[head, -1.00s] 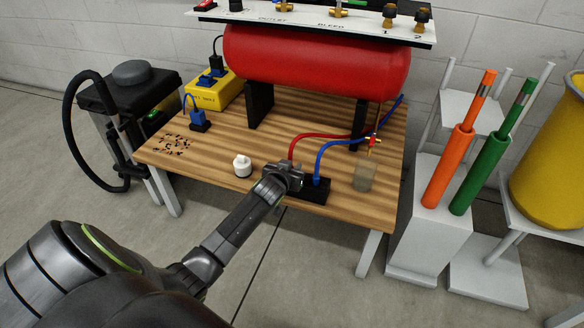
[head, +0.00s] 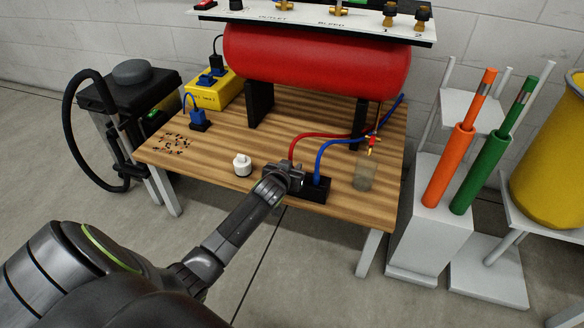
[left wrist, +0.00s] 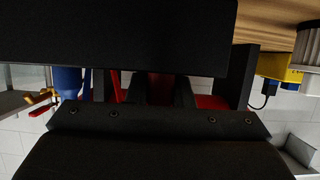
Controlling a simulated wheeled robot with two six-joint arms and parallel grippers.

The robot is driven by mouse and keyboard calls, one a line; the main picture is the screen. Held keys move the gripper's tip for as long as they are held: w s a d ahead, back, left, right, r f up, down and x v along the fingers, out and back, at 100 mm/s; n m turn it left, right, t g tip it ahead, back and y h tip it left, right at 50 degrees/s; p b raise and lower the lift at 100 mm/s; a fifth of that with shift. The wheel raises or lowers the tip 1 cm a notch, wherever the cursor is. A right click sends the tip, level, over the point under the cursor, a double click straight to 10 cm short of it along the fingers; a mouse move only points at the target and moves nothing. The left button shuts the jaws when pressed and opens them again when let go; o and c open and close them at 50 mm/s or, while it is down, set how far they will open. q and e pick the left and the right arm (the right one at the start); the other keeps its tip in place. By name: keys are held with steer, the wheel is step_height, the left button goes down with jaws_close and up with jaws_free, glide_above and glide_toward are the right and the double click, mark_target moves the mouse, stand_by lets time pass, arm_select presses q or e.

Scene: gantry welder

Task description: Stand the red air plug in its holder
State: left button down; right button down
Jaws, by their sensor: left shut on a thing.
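The red air plug is mostly hidden in my left gripper (head: 294,179), at the end of the red hose (head: 318,135). The gripper is shut on it at the left part of the black holder block (head: 318,192). In the left wrist view the red plug (left wrist: 160,90) shows between the two dark fingers, close against the black block (left wrist: 120,35). How deep it sits in the holder is hidden. The blue hose (head: 320,158) ends at the right part of the block, and its blue plug (left wrist: 68,82) shows in the left wrist view. My right gripper is out of view.
The holder is near the front edge of the wooden table (head: 240,150). A white knobbed piece (head: 242,166) stands to its left and a clear cup (head: 363,177) to its right. A red tank (head: 315,62) stands behind. The table's left front is mostly clear.

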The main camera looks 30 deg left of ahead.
arm_select(q)
steer(key=shift+s+f, duration=0.2)
steer(key=shift+f, duration=0.4)
steer(key=shift+s+f, duration=0.15)
steer(key=shift+f, duration=0.2)
steer(key=shift+b, duration=0.3)
steer(key=c, duration=1.3)
jaws_free()
steer(key=shift+o, duration=0.6)
steer(key=shift+f, duration=0.1)
steer(key=shift+s, duration=0.15)
steer(key=shift+s+d+p, duration=0.2)
steer(key=shift+p, duration=0.15)
steer(key=r+p+v, duration=0.1)
steer(key=p+v, duration=0.4)
steer(key=v, duration=1.1)
steer(key=shift+r+p, duration=0.3)
steer(key=shift+r, duration=0.25)
